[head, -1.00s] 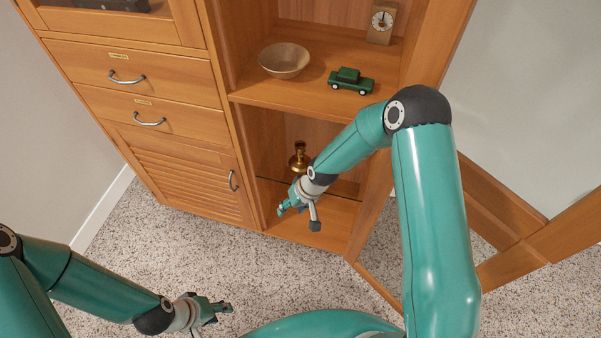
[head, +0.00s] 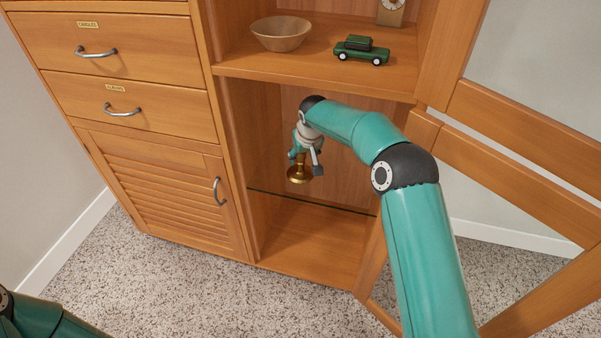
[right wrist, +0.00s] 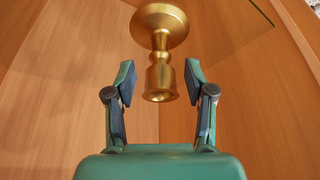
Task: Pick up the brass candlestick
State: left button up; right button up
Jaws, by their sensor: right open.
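The brass candlestick (head: 298,175) stands in the lower open compartment of the wooden cabinet, apparently on a glass shelf. Its round base and shaft also show in the right wrist view (right wrist: 159,42). My right gripper (head: 304,164) reaches down over it from above and hides its upper part in the head view. In the right wrist view the two fingers (right wrist: 160,82) are open, one on each side of the candlestick's top end, with a gap showing on both sides. My left gripper is out of view; only part of my left arm shows at the lower left.
A shelf (head: 330,70) above the compartment holds a bowl (head: 282,36), a green toy car (head: 361,51) and a small clock (head: 391,12). A thin dark shelf edge (head: 340,206) crosses the compartment. An open door frame (head: 525,170) stands at the right. Drawers (head: 110,48) are at the left.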

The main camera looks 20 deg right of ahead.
aim_at(302, 162)
jog(key=b+x, duration=0.1)
jog(key=x, duration=0.5)
jog(key=shift+f, duration=0.25)
grip_shut()
jog(key=shift+w+r, duration=0.1)
jog(key=shift+r, duration=0.05)
